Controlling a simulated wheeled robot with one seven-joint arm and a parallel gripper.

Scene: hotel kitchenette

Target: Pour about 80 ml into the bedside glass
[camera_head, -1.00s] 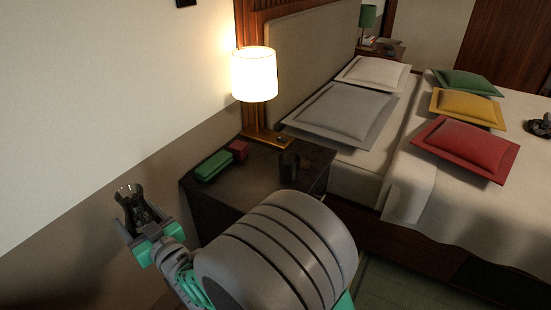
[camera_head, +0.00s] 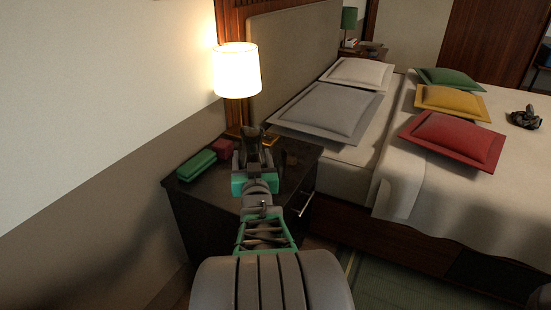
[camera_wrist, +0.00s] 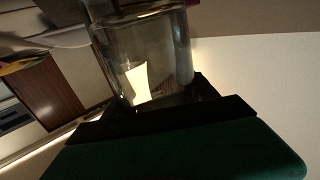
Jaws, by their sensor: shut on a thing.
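My gripper (camera_head: 252,166) is shut on a dark, see-through glass carafe (camera_head: 250,143), held above the front part of the nightstand (camera_head: 190,208). In the wrist view the clear carafe (camera_wrist: 142,50) stands between the dark fingers (camera_wrist: 165,112); how much liquid it holds I cannot tell. The bedside glass (camera_head: 292,158), small and dark, stands on the nightstand just right of the carafe in the head view. It is dim, and my gripper and the carafe are close to it in the picture. The gap between them is unclear.
A lit lamp (camera_head: 237,72) stands at the back of the nightstand. The bed (camera_head: 420,185) with several cushions is to the right, the wall to the left.

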